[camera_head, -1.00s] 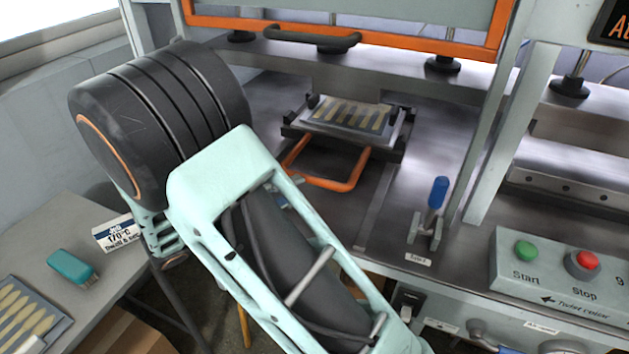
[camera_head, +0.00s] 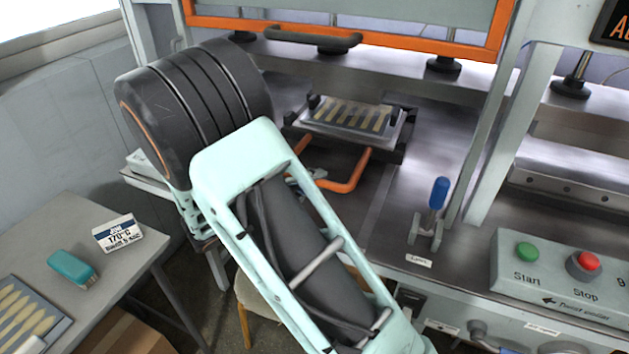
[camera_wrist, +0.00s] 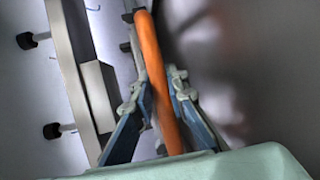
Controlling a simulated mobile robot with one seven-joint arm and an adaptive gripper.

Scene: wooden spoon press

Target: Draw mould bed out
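The mould bed (camera_head: 393,138) is a metal plate with several spoon-shaped slots, lying on dark rails inside the press. Its orange U-shaped handle (camera_head: 352,178) points toward the front. My gripper (camera_head: 308,176) is at the left part of the handle, largely hidden behind my arm in the head view. In the wrist view, the orange handle (camera_wrist: 154,70) runs between the two fingers of my gripper (camera_wrist: 158,92). The fingers stand apart on either side of it, with a narrow gap showing; firm contact is not visible.
A blue-topped lever (camera_head: 438,193) stands right of the bed. A green Start button (camera_head: 527,252) and red Stop button (camera_head: 588,262) are at the right. The orange-framed guard (camera_head: 400,42) is above the bed. A side table (camera_head: 150,238) stands at left.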

